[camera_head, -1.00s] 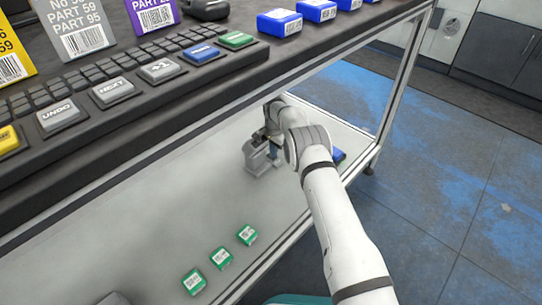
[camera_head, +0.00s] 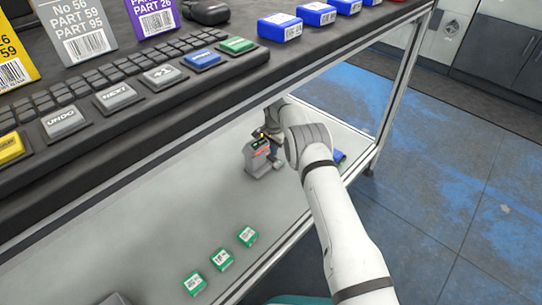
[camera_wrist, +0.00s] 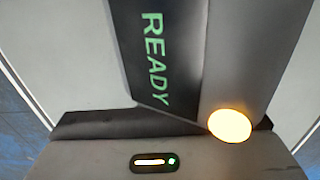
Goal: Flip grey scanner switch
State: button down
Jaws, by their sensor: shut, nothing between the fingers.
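My gripper (camera_head: 270,136) is shut and empty at the scanner's upper part, partly hidden by my wrist; contact cannot be told. The wrist view is a close-up of grey housing, with a dark panel reading READY (camera_wrist: 155,60) in green, a glowing round yellow light (camera_wrist: 230,125), and an oval slot (camera_wrist: 154,162) with a lit bar and green dot. I cannot tell which part is the switch.
The dark table (camera_head: 185,110) above carries a keyboard with large labelled keys, part cards and several blue boxes. Green boxes (camera_head: 221,259) lie in a row on the lower shelf (camera_head: 130,255), and a blue item (camera_head: 339,157) lies behind my arm. The shelf's middle is clear.

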aim_at(274, 158)
jog(key=shift+r+p, duration=0.9)
jog(key=shift+r, duration=1.4)
